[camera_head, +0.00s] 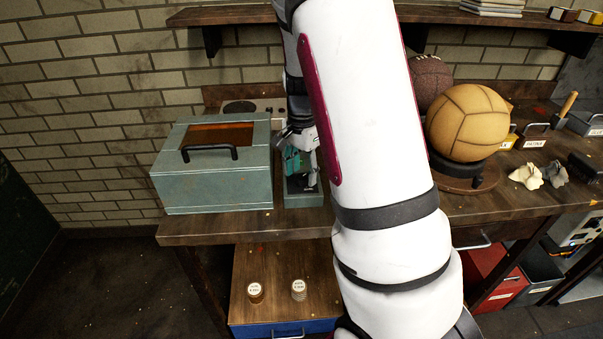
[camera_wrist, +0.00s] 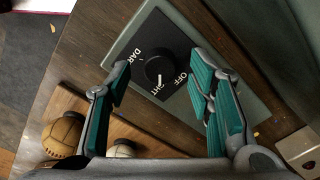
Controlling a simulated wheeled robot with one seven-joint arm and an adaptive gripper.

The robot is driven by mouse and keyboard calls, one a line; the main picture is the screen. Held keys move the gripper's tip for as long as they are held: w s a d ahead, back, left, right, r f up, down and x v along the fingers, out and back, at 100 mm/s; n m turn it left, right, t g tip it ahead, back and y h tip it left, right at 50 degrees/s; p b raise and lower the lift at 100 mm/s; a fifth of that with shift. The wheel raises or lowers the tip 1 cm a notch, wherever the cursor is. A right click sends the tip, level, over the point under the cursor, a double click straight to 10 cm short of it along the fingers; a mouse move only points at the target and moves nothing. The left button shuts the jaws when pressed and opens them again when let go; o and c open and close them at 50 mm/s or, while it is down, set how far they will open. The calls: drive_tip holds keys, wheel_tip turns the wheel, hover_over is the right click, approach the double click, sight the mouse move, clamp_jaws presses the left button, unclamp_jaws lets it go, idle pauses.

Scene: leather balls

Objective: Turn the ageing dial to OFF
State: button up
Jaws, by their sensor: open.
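The ageing dial (camera_wrist: 160,71) is a round black knob on a black plate, seen from above in the wrist view. The plate carries the labels DARK at left, OFF at right and LIGHT below, partly cut off by the knob or fingers. The knob's white mark points down toward LIGHT. The plate sits on a grey-green control box (camera_head: 304,198). My gripper (camera_wrist: 160,76) is open above the dial, with one teal-padded finger on each side of it and nothing held. In the head view my gripper (camera_head: 299,162) is partly hidden by my arm, and the dial is not clear.
A grey-green cabinet (camera_head: 212,190) with an amber window and black handle stands just left of the control box. A tan ball (camera_head: 468,122) on a stand and a dark brown ball (camera_head: 430,80) are at right.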

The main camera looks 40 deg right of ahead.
drive_tip(key=shift+f, duration=0.5)
clamp_jaws()
drive_tip(key=shift+n, duration=0.5)
drive_tip(key=n, duration=0.3)
drive_tip(key=shift+n, duration=0.3)
drive_tip(key=n, duration=0.5)
drive_tip(key=shift+r, duration=0.1)
drive_tip(key=shift+n, duration=0.3)
